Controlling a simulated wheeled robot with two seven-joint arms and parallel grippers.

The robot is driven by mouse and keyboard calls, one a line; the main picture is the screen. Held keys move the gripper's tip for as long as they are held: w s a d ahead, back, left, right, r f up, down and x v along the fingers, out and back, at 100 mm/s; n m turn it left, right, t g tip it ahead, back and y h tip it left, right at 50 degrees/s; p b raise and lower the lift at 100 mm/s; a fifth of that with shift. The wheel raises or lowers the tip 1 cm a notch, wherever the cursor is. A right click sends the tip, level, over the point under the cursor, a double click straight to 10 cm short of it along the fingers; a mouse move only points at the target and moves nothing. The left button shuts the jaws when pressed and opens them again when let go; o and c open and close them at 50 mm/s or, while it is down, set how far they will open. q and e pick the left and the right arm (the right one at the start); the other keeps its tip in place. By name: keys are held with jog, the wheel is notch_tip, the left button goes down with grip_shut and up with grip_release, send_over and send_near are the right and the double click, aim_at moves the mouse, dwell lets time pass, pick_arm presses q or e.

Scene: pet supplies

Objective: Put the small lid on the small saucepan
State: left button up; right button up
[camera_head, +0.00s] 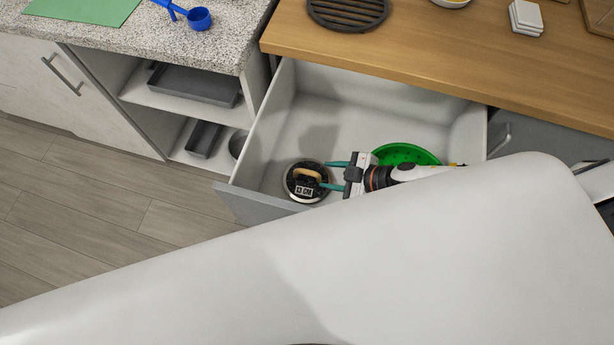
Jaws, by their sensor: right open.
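A small round dark lid (294,186) with a light rim, a tan handle and a "13 CM" label lies in the open drawer, near its front left corner. My right gripper (324,175) is in the drawer just right of the lid. Its two teal fingers are open and point left, on either side of the tan handle's right end. Whether they touch the lid, I cannot tell. I cannot identify the small saucepan; a round grey vessel (239,144) shows only partly on the lower shelf. My left gripper is not in view.
The white drawer (345,95) stands open below the wooden counter (430,52). A green colander-like bowl (408,153) lies in it behind my right gripper. Grey baking trays (195,84) sit on the left shelf. A blue scoop (199,18) and a black trivet (347,10) lie above.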

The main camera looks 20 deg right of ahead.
aim_at(311, 173)
jog(key=x, duration=0.8)
jog(key=shift+a+r, duration=0.15)
jog(key=shift+r, duration=0.05)
grip_shut()
